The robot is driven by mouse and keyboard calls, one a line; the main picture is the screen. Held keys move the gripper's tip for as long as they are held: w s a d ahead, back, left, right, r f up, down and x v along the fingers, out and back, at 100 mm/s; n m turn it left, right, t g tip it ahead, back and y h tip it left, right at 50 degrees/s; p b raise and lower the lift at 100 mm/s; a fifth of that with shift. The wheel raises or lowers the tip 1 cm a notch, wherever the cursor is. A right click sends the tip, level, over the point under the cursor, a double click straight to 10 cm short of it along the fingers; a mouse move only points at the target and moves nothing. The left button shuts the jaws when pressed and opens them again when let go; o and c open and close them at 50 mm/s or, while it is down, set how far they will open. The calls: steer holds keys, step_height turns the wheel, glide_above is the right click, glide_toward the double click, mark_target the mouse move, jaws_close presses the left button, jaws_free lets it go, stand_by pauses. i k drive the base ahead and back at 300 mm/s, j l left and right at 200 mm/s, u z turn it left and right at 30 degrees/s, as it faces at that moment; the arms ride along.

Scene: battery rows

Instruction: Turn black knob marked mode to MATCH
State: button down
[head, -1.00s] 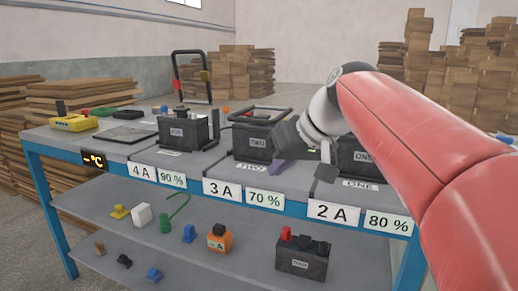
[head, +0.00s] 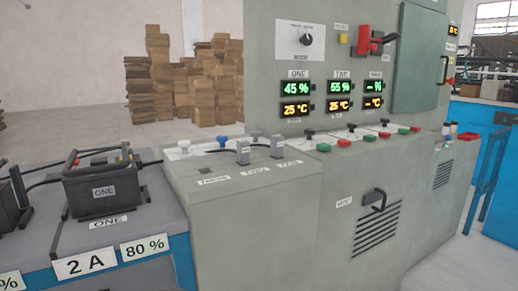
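My gripper and arm are out of the current head view.
Green and orange displays (head: 339,87) sit below the dial, and a red-handled switch (head: 370,40) to its right. A console ledge with buttons, levers and plugs (head: 243,150) juts out below. A battery marked ONE (head: 104,190) stands on the bench at left.

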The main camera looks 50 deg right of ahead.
mark_target(306, 40)
steer(key=z, duration=2.2)
